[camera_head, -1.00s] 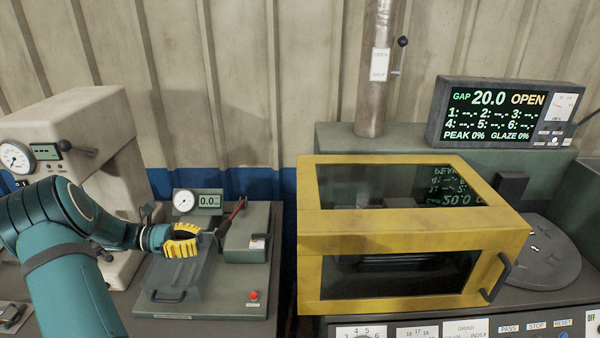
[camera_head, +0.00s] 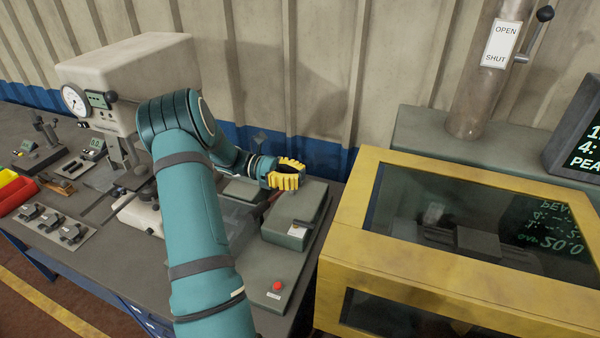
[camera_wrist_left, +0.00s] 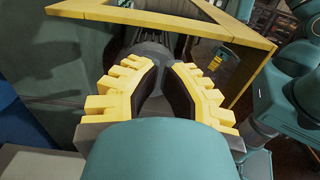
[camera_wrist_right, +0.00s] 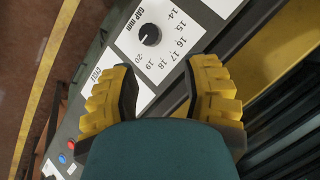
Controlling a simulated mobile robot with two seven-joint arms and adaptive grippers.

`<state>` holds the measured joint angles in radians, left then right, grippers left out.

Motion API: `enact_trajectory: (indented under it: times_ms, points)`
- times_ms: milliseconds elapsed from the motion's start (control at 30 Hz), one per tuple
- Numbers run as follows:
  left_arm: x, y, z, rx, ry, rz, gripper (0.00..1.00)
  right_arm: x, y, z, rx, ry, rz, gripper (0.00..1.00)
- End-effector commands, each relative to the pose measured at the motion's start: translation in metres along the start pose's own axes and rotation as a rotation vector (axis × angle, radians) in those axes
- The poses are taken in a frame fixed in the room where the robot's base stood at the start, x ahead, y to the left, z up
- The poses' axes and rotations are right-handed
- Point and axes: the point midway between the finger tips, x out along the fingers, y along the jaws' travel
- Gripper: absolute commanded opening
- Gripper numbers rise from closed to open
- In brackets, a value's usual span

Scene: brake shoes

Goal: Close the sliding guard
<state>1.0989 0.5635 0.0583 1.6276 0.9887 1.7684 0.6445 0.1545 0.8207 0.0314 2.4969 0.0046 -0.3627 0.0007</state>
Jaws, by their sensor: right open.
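The sliding guard (camera_head: 455,205) is a yellow-framed box with dark windows at the right of the head view. Its right end and handle are out of that view. Its yellow frame also shows in the left wrist view (camera_wrist_left: 160,20), ahead of the fingers. My left gripper (camera_head: 287,174) is above the bench fixture, left of the guard and apart from it. In the left wrist view its fingers (camera_wrist_left: 165,72) are open with nothing between the pads. My right gripper (camera_wrist_right: 163,65) is open and empty above the control panel, with yellow framing at the right.
A grey-green fixture block (camera_head: 297,215) with a red button (camera_head: 277,286) sits under my left gripper. A pale press (camera_head: 130,75) stands behind my left arm. A post with a lever (camera_head: 490,75) stands behind the guard. The GAP knob (camera_wrist_right: 149,34) is near my right fingers.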

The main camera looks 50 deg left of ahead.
Motion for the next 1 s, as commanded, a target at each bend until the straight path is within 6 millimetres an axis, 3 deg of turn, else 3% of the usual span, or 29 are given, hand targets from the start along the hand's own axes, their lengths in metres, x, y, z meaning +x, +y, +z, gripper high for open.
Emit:
enact_trajectory:
  times_ms: [200,500,700,1000]
  points:
    - [0.046,-0.001,0.002,0.000,-0.001,-0.005,0.00,-0.005,-0.002,-0.001,0.000,0.000,-0.001,0.47]
    - [0.092,0.000,0.001,0.001,0.000,-0.001,0.00,-0.009,-0.003,-0.001,0.000,0.000,-0.002,0.47]
    - [0.104,0.000,0.001,0.001,0.000,-0.001,0.00,-0.010,-0.004,-0.002,-0.001,0.000,-0.002,0.47]
    - [0.105,0.000,0.000,0.001,0.000,0.000,0.00,-0.010,-0.004,-0.002,-0.001,0.000,-0.002,0.47]
